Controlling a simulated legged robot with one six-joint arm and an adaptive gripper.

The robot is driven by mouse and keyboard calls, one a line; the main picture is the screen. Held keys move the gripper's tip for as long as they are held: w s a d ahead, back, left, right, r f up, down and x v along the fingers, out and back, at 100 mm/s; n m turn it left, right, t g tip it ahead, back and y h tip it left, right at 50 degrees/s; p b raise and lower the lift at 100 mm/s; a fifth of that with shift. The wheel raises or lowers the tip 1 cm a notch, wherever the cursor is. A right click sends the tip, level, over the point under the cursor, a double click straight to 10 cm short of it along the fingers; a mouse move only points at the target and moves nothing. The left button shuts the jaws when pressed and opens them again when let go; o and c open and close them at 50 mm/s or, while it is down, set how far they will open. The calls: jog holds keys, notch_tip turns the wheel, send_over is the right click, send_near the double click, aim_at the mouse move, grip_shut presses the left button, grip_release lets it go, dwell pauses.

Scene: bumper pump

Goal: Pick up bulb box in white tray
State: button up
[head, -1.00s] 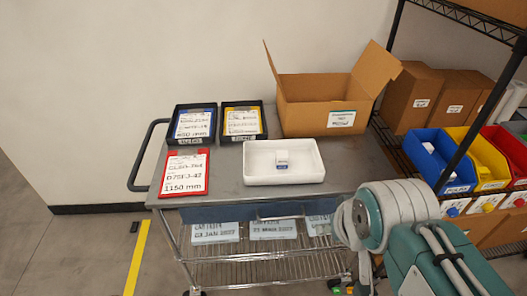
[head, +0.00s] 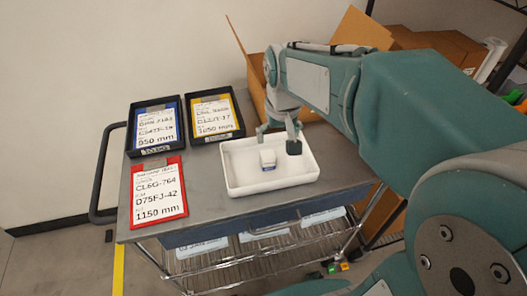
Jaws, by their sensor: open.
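The bulb box (head: 268,159), small and white with a blue band at its base, stands in the white tray (head: 238,187) on the grey cart top. My gripper (head: 279,140) is open above the tray. One dark-tipped finger is to the right of the box and the other is at the tray's far side, behind the box. Nothing is between the fingers that I can make out, and I cannot tell the exact height of the fingertips. My arm comes in from the right.
Two black trays with a blue card (head: 155,125) and a yellow card (head: 214,116) stand at the back left. A red-framed card (head: 158,193) lies in front of them. An open cardboard box (head: 255,82) stands behind the tray, partly hidden by my arm. The cart handle (head: 97,175) is at left.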

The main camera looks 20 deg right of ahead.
jog(key=g, duration=0.2)
send_over(268, 154)
notch_tip(268, 154, down, 6)
jog(key=shift+d+r, duration=0.15)
jog(key=shift+r, duration=0.05)
jog(key=shift+w+f, duration=0.1)
jog(key=shift+f, duration=0.1)
notch_tip(268, 154, down, 5)
jog(key=shift+f, duration=0.2)
jog(key=shift+a+f, duration=0.15)
jog(key=shift+f, duration=1.2)
jog(key=shift+a+f, duration=0.1)
jog(key=shift+f, duration=1.25)
jog(key=c, duration=1.2)
